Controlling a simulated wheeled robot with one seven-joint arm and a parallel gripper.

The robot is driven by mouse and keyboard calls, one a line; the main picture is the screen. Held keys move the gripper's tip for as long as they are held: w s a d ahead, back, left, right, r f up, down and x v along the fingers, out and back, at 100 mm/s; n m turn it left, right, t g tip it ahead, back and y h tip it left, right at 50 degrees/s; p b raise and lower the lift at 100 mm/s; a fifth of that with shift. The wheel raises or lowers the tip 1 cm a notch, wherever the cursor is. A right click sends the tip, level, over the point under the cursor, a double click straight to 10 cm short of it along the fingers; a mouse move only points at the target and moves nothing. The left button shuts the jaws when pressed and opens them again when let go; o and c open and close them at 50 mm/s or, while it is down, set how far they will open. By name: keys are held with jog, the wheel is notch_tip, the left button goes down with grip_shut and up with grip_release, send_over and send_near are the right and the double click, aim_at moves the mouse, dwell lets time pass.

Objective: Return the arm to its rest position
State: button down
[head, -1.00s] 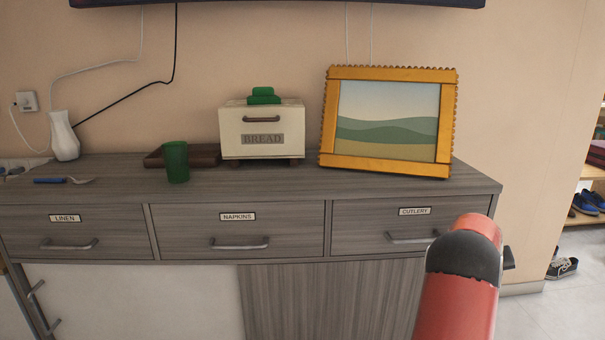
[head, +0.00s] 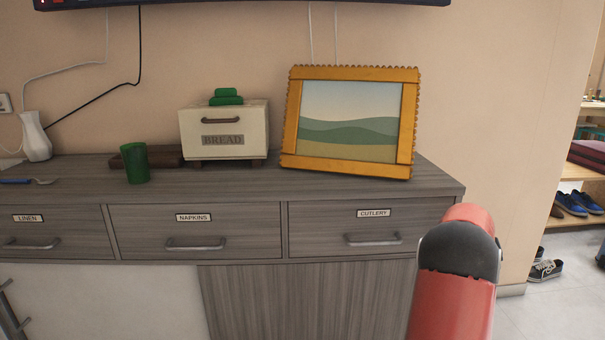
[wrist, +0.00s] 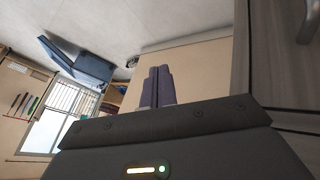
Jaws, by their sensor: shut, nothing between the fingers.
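My gripper (wrist: 158,88) shows in the wrist view with its two fingers side by side, shut and empty. It points away from the sideboard toward open room, and the picture is rolled on its side. In the head view only my red and dark grey arm link shows at the lower right, in front of the sideboard's right end; the gripper itself is out of that view.
The grey wooden sideboard (head: 300,186) bears a green cup (head: 135,164), a bread box (head: 224,132) and a gold picture frame (head: 349,163). Its drawers are shut. Shoes (head: 545,270) lie on the floor at right, near a shelf (head: 575,171).

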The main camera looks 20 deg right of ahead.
jog(key=w+a+r+n+t+y, duration=0.1)
jog(key=a+r, duration=0.3)
jog(key=a, duration=0.6)
jog(key=a+r+n+t+y, duration=0.1)
jog(key=a+r, duration=0.3)
jog(key=a, duration=0.7)
jog(key=w+a+r+n+t+y, duration=0.1)
jog(key=a+r, duration=0.4)
jog(key=a, duration=0.5)
jog(key=s+a+n+y, duration=0.1)
jog(key=s+a, duration=0.3)
jog(key=a, duration=0.4)
jog(key=s+a+n+y, duration=0.1)
jog(key=s+a, duration=0.3)
jog(key=a, duration=0.4)
jog(key=s+a+f+n+y, duration=0.2)
jog(key=s+a+f, duration=0.1)
jog(key=s+a, duration=0.6)
jog(key=shift+s+a+t+p, duration=0.25)
jog(key=shift+s+t+p, duration=0.15)
jog(key=shift+s, duration=0.6)
